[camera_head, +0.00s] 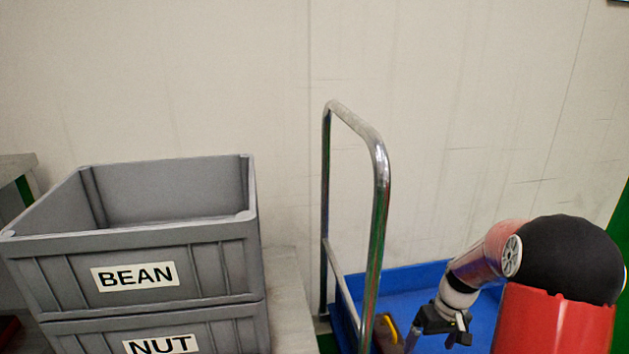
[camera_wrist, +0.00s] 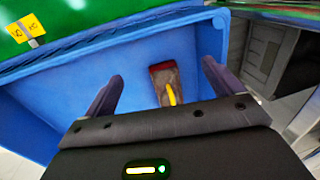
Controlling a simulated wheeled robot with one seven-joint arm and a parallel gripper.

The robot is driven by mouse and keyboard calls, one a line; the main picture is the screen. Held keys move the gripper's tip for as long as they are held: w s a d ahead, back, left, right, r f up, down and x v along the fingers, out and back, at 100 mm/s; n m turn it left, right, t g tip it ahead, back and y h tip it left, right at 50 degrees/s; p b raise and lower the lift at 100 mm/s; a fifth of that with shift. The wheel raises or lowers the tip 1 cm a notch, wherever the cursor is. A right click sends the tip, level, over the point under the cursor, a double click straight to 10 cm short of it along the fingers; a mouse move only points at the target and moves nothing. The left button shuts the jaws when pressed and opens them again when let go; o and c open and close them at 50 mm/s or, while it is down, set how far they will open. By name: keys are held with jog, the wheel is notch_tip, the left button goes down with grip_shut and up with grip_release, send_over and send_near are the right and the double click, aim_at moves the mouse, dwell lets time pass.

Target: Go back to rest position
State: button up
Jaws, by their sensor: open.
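My gripper (camera_head: 440,328) hangs at the lower right of the head view, over the blue bin or trolley bed (camera_head: 405,280). In the wrist view my gripper (camera_wrist: 161,72) is open, its two dark fingers wide apart with nothing between them. A brown and red item with a yellow strip (camera_wrist: 166,82) lies in the blue bin (camera_wrist: 60,95), beyond the fingers and apart from them. A small yellow thing (camera_head: 386,333) shows beside my gripper in the head view; I cannot tell if it is the same item.
A metal push handle (camera_head: 380,190) rises left of my gripper. Two stacked grey crates stand at the left, labelled BEAN (camera_head: 215,262) and NUT (camera_head: 235,330); the top one looks empty where its inside shows. A pale wall (camera_head: 220,80) closes the back.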

jog(key=s+a+r+t+h+p, duration=0.1)
jog(key=s+a+r, duration=0.2)
jog(key=r, duration=0.5)
jog(key=s+a+r+t+h+p, duration=0.1)
jog(key=s+a+r, duration=0.25)
jog(key=r, duration=0.55)
jog(key=s+a+r+m+t+p, duration=0.1)
jog(key=s+a+r+t, duration=0.1)
jog(key=s+r, duration=0.2)
jog(key=s+a+r+m+t+p, duration=0.1)
jog(key=s+a+r, duration=0.2)
jog(key=s, duration=0.8)
notch_tip(320, 180, up, 2)
jog(key=shift+t+p, duration=0.4)
